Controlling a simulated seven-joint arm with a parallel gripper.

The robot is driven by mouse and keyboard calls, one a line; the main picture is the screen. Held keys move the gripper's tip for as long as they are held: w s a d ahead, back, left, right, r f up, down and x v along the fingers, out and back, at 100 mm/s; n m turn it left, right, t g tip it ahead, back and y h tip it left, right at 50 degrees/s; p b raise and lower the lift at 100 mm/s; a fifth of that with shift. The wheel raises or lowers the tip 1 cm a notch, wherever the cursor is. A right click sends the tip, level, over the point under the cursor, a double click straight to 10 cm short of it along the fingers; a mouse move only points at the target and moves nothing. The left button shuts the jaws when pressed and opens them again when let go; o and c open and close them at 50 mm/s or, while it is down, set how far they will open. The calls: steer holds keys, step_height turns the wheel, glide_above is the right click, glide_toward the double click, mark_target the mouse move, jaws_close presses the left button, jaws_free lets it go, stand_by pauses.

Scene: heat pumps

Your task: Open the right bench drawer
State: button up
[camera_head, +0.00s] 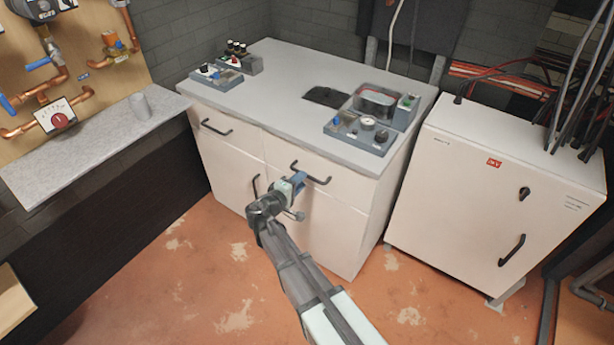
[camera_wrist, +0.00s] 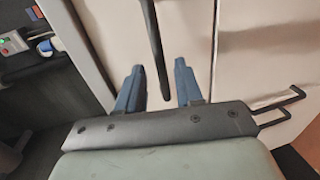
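The right bench drawer (camera_head: 345,187) is a white front under the grey worktop, and it looks flush with the bench. Its dark bar handle (camera_head: 320,181) is partly hidden by my gripper (camera_head: 297,180), which is at the handle's left part. In the wrist view the drawer handle (camera_wrist: 153,40) runs down from the top edge, and its end lies between the two blue fingers of my gripper (camera_wrist: 158,80). The fingers are open, with a visible gap on each side of the bar. I cannot tell how deep the bar sits between them.
Below, a door handle (camera_head: 256,186) stands upright left of my gripper; it also shows in the wrist view (camera_wrist: 280,105). The left drawer handle (camera_head: 215,128) is farther left. A control box (camera_head: 360,133) sits on the worktop (camera_head: 280,75). A white cabinet (camera_head: 490,200) stands at right.

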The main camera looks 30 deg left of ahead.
steer(key=shift+w+f, duration=0.25)
steer(key=shift+w, duration=0.9)
steer(key=shift+w+f, duration=0.2)
steer(key=shift+w, duration=0.95)
jaws_close()
